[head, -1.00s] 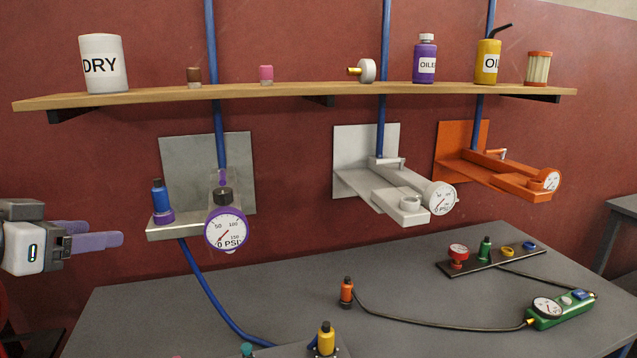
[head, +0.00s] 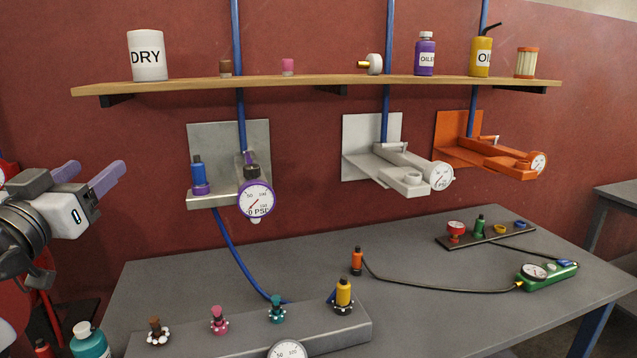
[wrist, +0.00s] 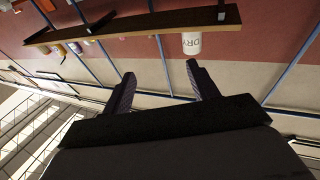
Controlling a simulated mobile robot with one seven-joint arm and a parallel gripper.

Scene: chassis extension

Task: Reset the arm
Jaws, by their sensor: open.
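My gripper (head: 88,172) is at the left edge of the head view, in front of the red wall and left of the wall fixtures. Its two purple-grey fingers are spread apart with nothing between them. In the wrist view my gripper (wrist: 160,88) also shows open and empty. Beyond its fingertips are the wall and the underside of the shelf (wrist: 130,27), with the white DRY container (wrist: 191,43) at the shelf's end.
The wooden shelf (head: 320,86) holds a DRY container (head: 147,56), bottles and small parts. Grey (head: 200,130), white (head: 355,165) and orange (head: 452,155) fixtures with gauges stick out from the wall. The grey table (head: 420,310) carries fittings, hoses and a green gauge tool (head: 548,274).

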